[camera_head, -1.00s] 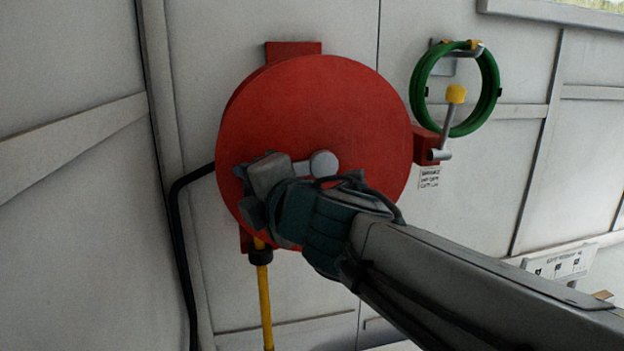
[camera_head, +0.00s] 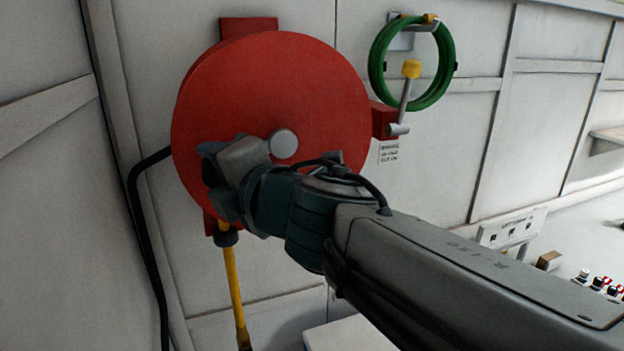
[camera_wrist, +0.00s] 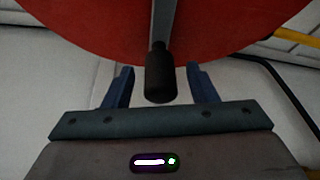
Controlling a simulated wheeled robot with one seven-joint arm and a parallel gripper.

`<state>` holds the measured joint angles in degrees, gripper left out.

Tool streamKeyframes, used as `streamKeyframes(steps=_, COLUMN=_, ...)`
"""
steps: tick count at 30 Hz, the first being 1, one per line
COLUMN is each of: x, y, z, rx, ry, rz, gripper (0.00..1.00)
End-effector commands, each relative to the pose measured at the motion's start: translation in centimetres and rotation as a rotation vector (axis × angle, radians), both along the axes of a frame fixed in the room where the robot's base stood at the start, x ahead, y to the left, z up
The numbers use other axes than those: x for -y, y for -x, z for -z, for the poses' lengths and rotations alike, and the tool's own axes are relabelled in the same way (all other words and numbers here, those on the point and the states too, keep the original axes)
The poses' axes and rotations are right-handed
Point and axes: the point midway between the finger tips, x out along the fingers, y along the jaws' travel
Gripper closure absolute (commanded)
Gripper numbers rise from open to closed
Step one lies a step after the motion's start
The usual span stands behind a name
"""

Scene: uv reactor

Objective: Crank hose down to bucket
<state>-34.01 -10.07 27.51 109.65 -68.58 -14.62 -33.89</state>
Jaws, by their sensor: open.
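The red hose reel (camera_head: 270,85) is mounted on the white wall, with a grey hub on its front. A yellow hose (camera_head: 234,280) hangs from its lower left, widening near the bottom edge. In the wrist view, the reel's grey crank arm (camera_wrist: 164,25) ends in a black handle (camera_wrist: 160,78). My open gripper (camera_wrist: 161,70) has one blue finger on each side of this handle, with gaps on both sides. In the head view, my gripper (camera_head: 222,172) is at the reel's lower left front and hides the handle. I cannot identify a bucket.
A red box with a yellow-tipped lever (camera_head: 408,85) is right of the reel, above a small label. A green coiled hose (camera_head: 378,70) hangs above it. A black pipe (camera_head: 140,230) runs down the left wall. A white flat-topped object (camera_head: 340,335) shows at the bottom.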

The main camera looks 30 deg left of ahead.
Motion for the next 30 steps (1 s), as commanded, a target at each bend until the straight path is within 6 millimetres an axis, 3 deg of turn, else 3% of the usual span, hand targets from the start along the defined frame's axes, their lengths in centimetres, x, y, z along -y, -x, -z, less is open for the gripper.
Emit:
streamKeyframes(steps=15, x=8.2, y=2.4, z=-1.1, rx=0.001, ry=-0.001, rz=0.0, gripper=0.48)
streamKeyframes(steps=21, x=9.6, y=2.8, z=-1.1, rx=-0.001, ry=0.0, rz=-0.001, gripper=0.48)
streamKeyframes(steps=30, x=9.8, y=2.8, z=-1.1, rx=-0.001, ry=0.0, rz=-0.001, gripper=0.48)
